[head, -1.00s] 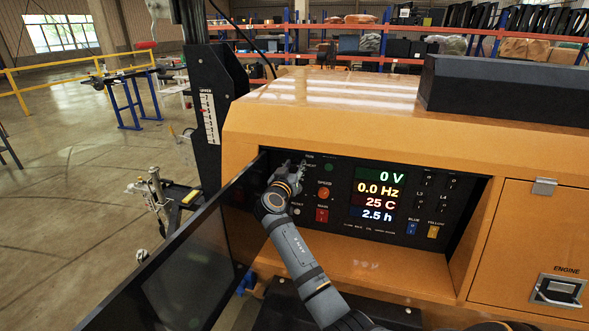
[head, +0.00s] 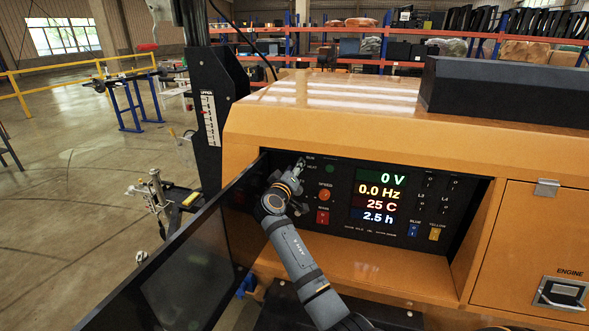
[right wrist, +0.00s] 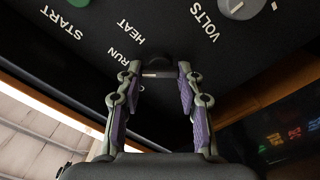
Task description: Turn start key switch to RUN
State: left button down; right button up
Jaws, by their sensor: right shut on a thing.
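The start key switch (right wrist: 155,62) is a dark round knob on the black control panel (head: 340,228), with HEAT and RUN lettering close by in the right wrist view. My right gripper (right wrist: 158,75) is shut on the switch, one finger on each side of it. The small part of the switch between the fingers shows a pale mark, but its exact setting is hard to tell. In the head view my right gripper (head: 297,170) is at the panel's upper left and covers the switch. My left gripper is not in view.
An open dark door (head: 185,265) stands left of the panel recess. The orange housing (head: 400,270) frames the recess.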

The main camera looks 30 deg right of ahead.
dwell(0.4)
jog(key=o, duration=1.2)
jog(key=shift+c, duration=0.2)
jog(key=v, duration=0.7)
jog(key=shift+s+a, duration=0.15)
jog(key=shift+s, duration=0.05)
